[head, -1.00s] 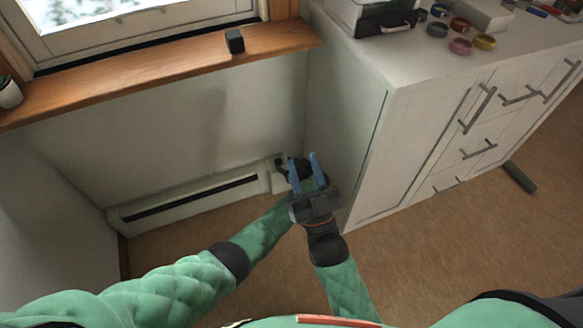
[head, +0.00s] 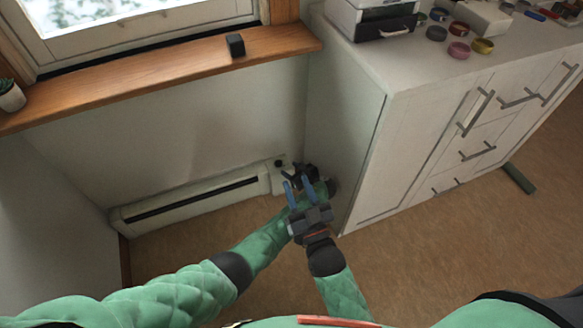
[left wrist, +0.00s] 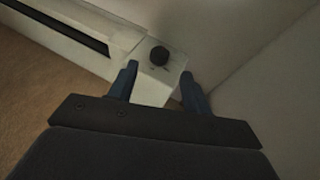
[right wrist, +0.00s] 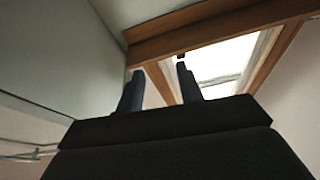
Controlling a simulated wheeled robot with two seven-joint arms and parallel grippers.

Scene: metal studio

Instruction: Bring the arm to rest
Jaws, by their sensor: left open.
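My left arm comes in from the left. Its gripper (head: 299,173) is low beside the white cabinet's side and above the wall heater's right end, partly hidden behind my right gripper. In the left wrist view its two blue fingers (left wrist: 159,70) are apart with nothing held between them; the heater's end with a black knob shows beyond. My right gripper (head: 298,181) comes up from the bottom middle and overlaps the left forearm in the picture; whether they touch I cannot tell. Its fingers (right wrist: 156,71) are apart and empty in the right wrist view, pointing up towards the window.
A white cabinet (head: 345,130) with a printer-like box (head: 372,20) and several tape rolls on top stands right. A wooden sill (head: 150,78) with a small black block (head: 235,45) is above the heater (head: 190,203).

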